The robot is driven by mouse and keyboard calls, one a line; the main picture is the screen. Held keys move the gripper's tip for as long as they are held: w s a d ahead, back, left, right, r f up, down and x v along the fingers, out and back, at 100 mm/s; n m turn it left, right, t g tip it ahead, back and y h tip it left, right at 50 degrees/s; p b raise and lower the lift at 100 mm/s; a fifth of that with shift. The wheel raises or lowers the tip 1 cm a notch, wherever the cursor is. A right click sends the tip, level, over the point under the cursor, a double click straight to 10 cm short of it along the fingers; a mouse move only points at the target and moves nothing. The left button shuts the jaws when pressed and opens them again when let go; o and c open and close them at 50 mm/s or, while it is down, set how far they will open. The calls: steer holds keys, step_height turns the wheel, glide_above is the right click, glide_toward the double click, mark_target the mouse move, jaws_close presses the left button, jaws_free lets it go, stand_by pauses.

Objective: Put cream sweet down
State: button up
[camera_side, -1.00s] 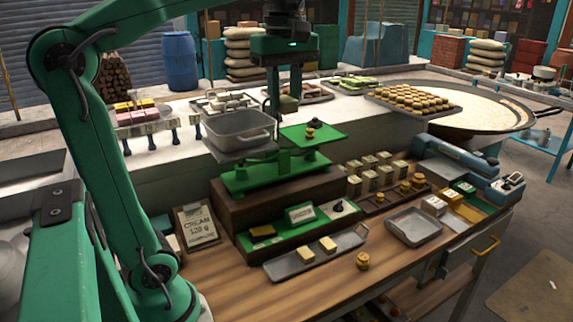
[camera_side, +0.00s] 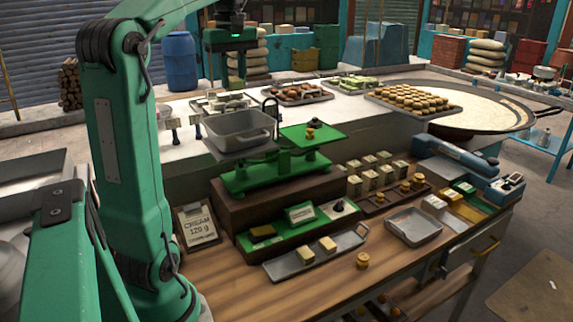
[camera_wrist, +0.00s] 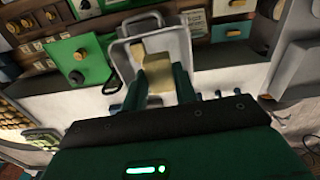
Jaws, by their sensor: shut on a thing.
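My gripper (camera_side: 235,82) is raised above the far white counter, behind and up-left of the scale in the side view. In the wrist view, its fingers (camera_wrist: 164,85) are shut on a tan, cream-coloured block (camera_wrist: 172,65). The block is hard to make out in the side view. The green balance scale (camera_side: 275,172) has a grey metal pan (camera_side: 235,145) on the left and a green plate (camera_side: 325,140) with a small brass weight (camera_side: 311,132) on the right. The pan also shows in the wrist view (camera_wrist: 181,43), beyond the fingertips. A card (camera_side: 198,225) reads "CREAM 120 g".
A grey tray (camera_side: 283,268) holding pale blocks lies in front of the scale, with a brass weight (camera_side: 362,261) beside it. An empty metal tray (camera_side: 414,228) is at right. Several wrapped blocks (camera_side: 372,178) stand behind. Trays of sweets (camera_side: 412,101) line the white counter.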

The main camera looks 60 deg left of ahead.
mark_target(242, 134)
steer(key=shift+s+a, duration=0.25)
steer(key=shift+a, duration=0.25)
steer(key=shift+s+a, duration=0.25)
steer(key=shift+a, duration=0.25)
steer(key=shift+d+f, duration=0.1)
steer(key=shift+f, duration=5.6)
steer(key=shift+f, duration=0.1)
steer(key=shift+f, duration=1.8)
steer(key=shift+f, duration=0.1)
steer(key=o, duration=0.7)
